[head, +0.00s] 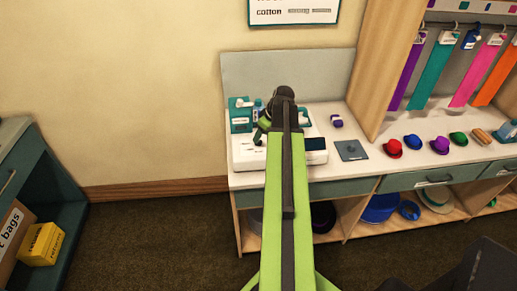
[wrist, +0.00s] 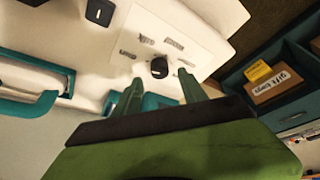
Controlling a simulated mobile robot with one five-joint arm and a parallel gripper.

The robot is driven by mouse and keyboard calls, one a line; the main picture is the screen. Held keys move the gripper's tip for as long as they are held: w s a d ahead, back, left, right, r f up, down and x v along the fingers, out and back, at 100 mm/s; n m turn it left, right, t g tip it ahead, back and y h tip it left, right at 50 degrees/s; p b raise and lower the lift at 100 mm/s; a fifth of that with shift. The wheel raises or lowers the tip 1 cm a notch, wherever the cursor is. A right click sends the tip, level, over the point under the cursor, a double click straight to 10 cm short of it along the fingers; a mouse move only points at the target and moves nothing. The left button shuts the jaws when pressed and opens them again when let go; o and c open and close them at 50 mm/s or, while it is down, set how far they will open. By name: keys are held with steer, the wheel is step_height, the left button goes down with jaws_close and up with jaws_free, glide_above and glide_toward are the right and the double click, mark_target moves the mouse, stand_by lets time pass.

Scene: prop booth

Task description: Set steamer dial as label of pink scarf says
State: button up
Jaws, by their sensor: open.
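The steamer (head: 244,155) is a white unit on the counter in the head view, partly hidden behind my arm. In the wrist view its white panel (wrist: 205,50) carries a round black dial (wrist: 159,67) with a pale mark and several small labels around it, too blurred to read. My gripper (wrist: 160,92) is open, its two green fingertips apart on either side of the dial and just short of it; no contact shows. The pink scarf (head: 479,73) hangs on the rail at the upper right, with a white label (head: 495,39) whose text is too small to read.
Other scarves, purple, teal and orange, hang beside it. Several small hats lie on the counter, near a dark flat pad (head: 351,150). A wall sign (head: 293,11) reading "cotton" is cut off above. A yellow box (head: 41,244) sits in the left shelf.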

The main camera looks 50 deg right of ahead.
steer(key=b+x, duration=0.2)
steer(key=x, duration=0.1)
steer(key=shift+f, duration=0.3)
steer(key=shift+r, duration=0.1)
jaws_close()
